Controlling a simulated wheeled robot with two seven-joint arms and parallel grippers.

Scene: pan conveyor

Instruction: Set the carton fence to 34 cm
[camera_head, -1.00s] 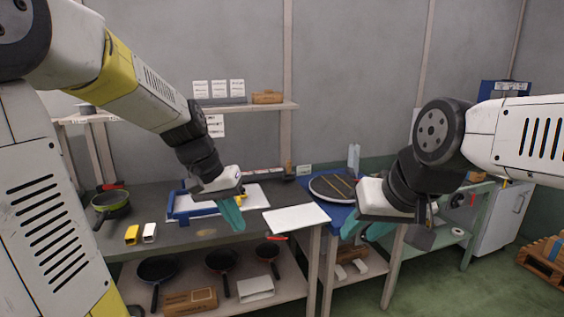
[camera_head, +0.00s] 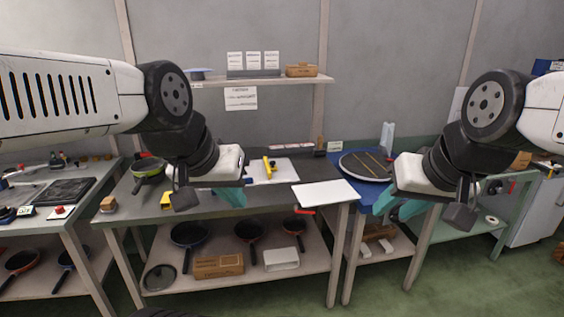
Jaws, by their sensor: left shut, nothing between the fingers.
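The carton fence stands on the middle bench as a white board (camera_head: 288,173) with a yellow handle piece (camera_head: 270,168) on it. The blue bars seen earlier are mostly hidden behind my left gripper, and I cannot read any scale. My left gripper (camera_head: 233,198) is in front of the board's left part, pointing to the right, its teal fingers shut with nothing in them. My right gripper (camera_head: 398,205) hangs in front of the blue stand at the right, its teal fingers apart and empty.
A white panel (camera_head: 326,193) lies at the bench's front right. A green pan (camera_head: 148,169) and a yellow block (camera_head: 167,200) are at its left. A round dark disc (camera_head: 366,165) lies on the blue stand. Several pans sit on the lower shelf (camera_head: 215,285). Another bench (camera_head: 78,211) stands left.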

